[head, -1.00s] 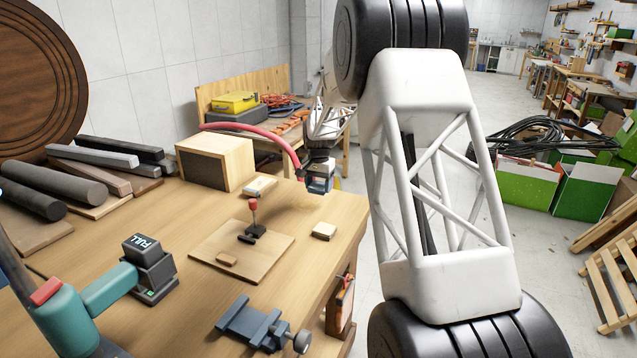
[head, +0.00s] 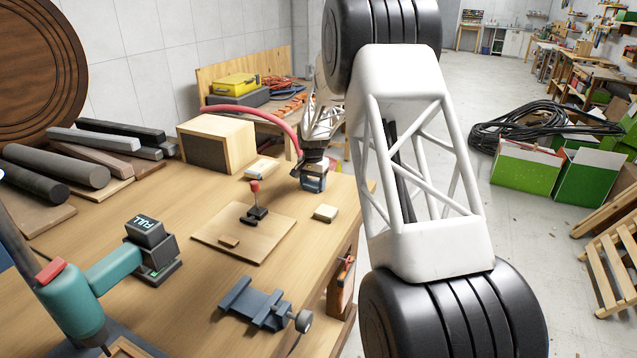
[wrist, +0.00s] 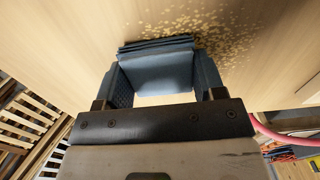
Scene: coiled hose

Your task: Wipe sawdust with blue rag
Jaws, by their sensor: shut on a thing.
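My gripper (head: 313,181) is over the right edge area of the wooden workbench (head: 190,300) in the head view, low beside a small pale block. In the wrist view my gripper (wrist: 156,72) is shut on the folded blue rag (wrist: 156,44), which spans between the two blue fingers. The sawdust (wrist: 215,35) shows in the wrist view as scattered tan specks on the bench top, beyond the rag and to its right. I cannot tell whether the rag touches the bench. The sawdust is not distinguishable in the head view.
A small pale block (head: 325,213) and another (head: 262,168) lie near my gripper. A wooden board (head: 243,238) with a red-knobbed clamp (head: 256,200) is left of it. A blue-grey vise (head: 255,303), a teal drill (head: 80,295) and a wooden box (head: 215,145) also stand on the bench.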

